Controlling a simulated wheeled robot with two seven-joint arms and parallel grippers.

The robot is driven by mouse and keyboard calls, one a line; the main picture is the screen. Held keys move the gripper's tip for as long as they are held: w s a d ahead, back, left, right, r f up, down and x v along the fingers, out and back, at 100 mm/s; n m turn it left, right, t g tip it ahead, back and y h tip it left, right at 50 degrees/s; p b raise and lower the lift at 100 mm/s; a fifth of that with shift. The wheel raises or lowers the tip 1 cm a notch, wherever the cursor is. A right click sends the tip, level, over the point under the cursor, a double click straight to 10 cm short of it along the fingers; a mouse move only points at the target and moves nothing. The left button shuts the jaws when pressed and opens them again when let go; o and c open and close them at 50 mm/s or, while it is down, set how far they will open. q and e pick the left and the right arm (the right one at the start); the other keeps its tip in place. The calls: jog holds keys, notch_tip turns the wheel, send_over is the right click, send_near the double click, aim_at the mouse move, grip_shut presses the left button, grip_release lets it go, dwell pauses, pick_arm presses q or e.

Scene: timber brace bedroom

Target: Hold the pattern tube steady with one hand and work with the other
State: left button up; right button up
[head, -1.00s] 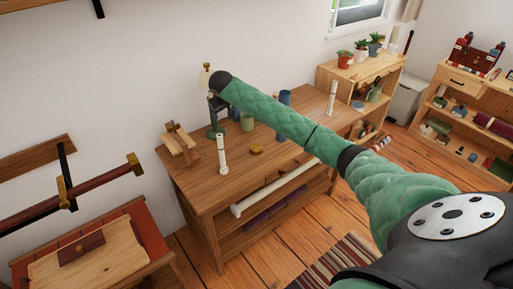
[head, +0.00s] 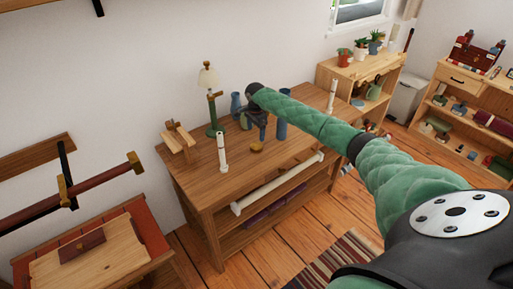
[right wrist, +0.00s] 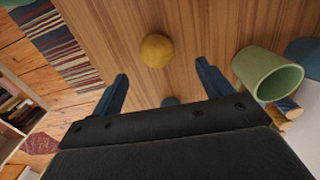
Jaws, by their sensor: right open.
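A long white tube (head: 278,184), perhaps the pattern tube, runs along the front side of the wooden workbench (head: 185,180). Two slim white uprights (head: 221,153) (head: 332,96) stand at either end of the bench top. My right gripper (head: 258,127) is over the middle of the bench, small and dark in the head view. In the right wrist view its blue fingers (right wrist: 162,72) are apart with nothing between them. A yellow round object (head: 256,147) lies just beyond the fingertips and also shows in the right wrist view (right wrist: 156,50). My left gripper is out of view.
A green cup (right wrist: 268,76) stands close to one finger. Shelves with plants (head: 360,52) stand at the right.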

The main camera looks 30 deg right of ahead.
aim_at(256, 145)
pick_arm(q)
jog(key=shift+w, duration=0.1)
pick_arm(e)
jog(key=shift+m, duration=0.6)
jog(key=shift+f, duration=0.15)
jog(key=shift+f+p, duration=0.45)
jog(key=shift+f, duration=0.75)
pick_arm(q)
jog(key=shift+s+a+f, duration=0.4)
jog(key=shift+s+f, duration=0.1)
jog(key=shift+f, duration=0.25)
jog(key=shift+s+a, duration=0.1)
pick_arm(e)
jog(key=shift+f, duration=0.1)
jog(key=f+p, duration=0.3)
jog(key=f, duration=0.1)
jog(key=shift+s, duration=0.3)
jog(key=shift+f, duration=0.5)
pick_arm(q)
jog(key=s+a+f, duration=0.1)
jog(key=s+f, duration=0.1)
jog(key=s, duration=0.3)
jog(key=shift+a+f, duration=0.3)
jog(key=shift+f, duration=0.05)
